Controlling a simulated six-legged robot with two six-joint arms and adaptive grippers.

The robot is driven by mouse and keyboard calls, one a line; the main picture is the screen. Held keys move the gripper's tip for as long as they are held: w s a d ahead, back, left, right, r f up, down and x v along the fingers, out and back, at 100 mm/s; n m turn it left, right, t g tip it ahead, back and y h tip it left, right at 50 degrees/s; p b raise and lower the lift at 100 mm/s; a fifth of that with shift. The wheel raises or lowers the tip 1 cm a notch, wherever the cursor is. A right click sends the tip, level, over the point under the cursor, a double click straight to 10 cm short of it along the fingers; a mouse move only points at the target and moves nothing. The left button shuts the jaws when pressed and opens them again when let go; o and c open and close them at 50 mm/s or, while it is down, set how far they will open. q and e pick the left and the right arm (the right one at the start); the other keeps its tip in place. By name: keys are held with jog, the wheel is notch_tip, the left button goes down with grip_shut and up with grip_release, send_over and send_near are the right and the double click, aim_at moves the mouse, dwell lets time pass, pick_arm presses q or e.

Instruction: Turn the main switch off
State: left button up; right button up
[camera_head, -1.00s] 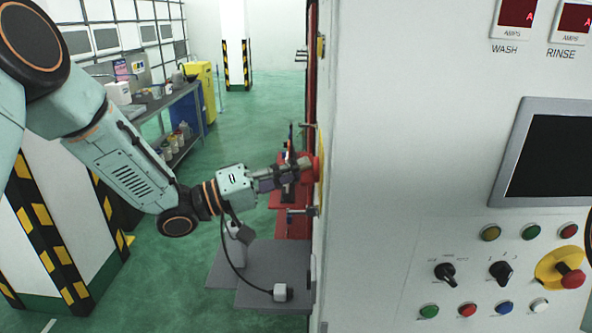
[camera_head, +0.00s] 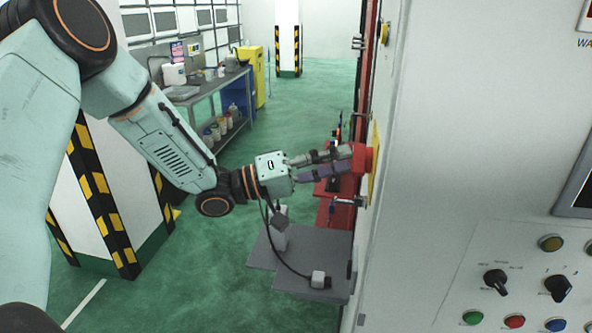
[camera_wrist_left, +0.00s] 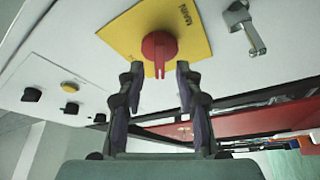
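The main switch is a red rotary knob (camera_wrist_left: 159,48) on a yellow plate (camera_wrist_left: 197,32) marked "MAIN", in the left wrist view. Its slotted grip points down in that picture, towards my gripper. In the head view the red knob (camera_head: 366,158) sticks out from the cabinet's side. My left gripper (camera_wrist_left: 158,75) is open, with one finger on each side of the knob's lower end. Gaps show between the fingers and the knob. In the head view the left gripper (camera_head: 347,155) reaches the knob from the left. My right gripper is not in view.
The white cabinet (camera_head: 455,130) fills the right, with buttons and black selectors (camera_head: 496,281) on its front. A metal latch (camera_wrist_left: 243,28) sits beside the yellow plate. A grey platform (camera_head: 305,262) lies below my gripper. A striped pillar (camera_head: 105,215) stands left.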

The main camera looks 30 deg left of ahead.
pick_arm(q)
jog(key=v, duration=1)
jog(key=shift+d, duration=0.1)
dwell(0.6)
